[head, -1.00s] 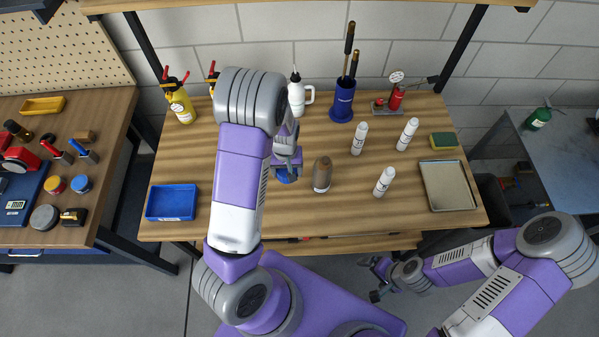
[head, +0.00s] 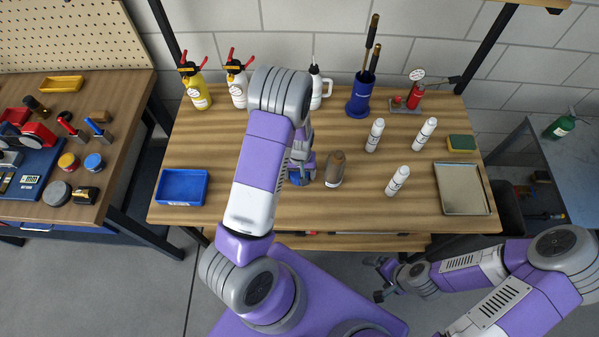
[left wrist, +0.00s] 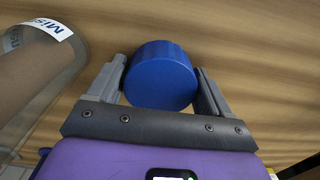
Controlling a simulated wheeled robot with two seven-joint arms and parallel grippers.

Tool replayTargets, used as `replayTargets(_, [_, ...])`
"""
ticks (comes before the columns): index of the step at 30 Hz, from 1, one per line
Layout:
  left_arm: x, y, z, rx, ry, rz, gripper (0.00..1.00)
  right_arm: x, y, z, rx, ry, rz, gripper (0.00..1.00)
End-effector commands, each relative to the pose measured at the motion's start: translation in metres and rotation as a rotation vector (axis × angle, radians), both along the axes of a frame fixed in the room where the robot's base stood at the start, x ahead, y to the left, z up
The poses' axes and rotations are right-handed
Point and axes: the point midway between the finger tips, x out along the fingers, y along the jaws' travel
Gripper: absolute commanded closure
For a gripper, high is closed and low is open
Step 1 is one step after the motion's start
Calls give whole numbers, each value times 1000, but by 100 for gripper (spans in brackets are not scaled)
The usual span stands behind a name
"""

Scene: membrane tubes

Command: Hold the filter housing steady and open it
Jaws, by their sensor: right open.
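A blue cylinder with a flat round top (left wrist: 160,75), which looks like the filter housing or its cap, sits between the fingers of my left gripper (left wrist: 160,92). In the left wrist view both fingers appear to touch its sides. In the head view my left gripper (head: 301,168) mostly covers the blue piece (head: 300,180) on the table. My right gripper (head: 374,279) is open and empty, off the table's front edge. A brownish translucent bottle-like piece (head: 335,168) stands just right of the left gripper; it also shows in the left wrist view (left wrist: 35,80) with a label.
Three white tubes (head: 397,181) stand right of centre. A blue bin (head: 181,187) is at left, a metal tray (head: 463,189) and sponge (head: 462,143) at right. Spray bottles (head: 195,88) and a blue tool cup (head: 360,97) line the back.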

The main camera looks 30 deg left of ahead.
Motion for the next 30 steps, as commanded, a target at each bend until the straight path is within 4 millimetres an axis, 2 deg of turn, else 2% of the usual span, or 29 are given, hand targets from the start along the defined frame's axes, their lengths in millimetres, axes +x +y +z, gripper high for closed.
replayTargets(1, [0, 0, 0, 0, 1, 0, 10, 0, 0, 0, 0, 0, 0, 3])
replayTargets(3, [-1, 0, 0, 0, 1, 0, 2, 0, 0, 0, 0, 0, 0, 3])
replayTargets(14, [0, 0, 5, 1, 1, 0, 2, 0, 0, 5, 0, 0, 0, 3])
replayTargets(17, [1, 0, 19, 1, -3, -1, 2, 0, 0, 6, 0, 0, 0, 3])
replayTargets(24, [1, 0, 73, 1, -5, -1, 2, 0, 0, 15, 0, 0, 0, 3])
replayTargets(30, [0, 0, 108, 1, -2, -1, 2, 0, 0, 20, 0, 0, 0, 3])
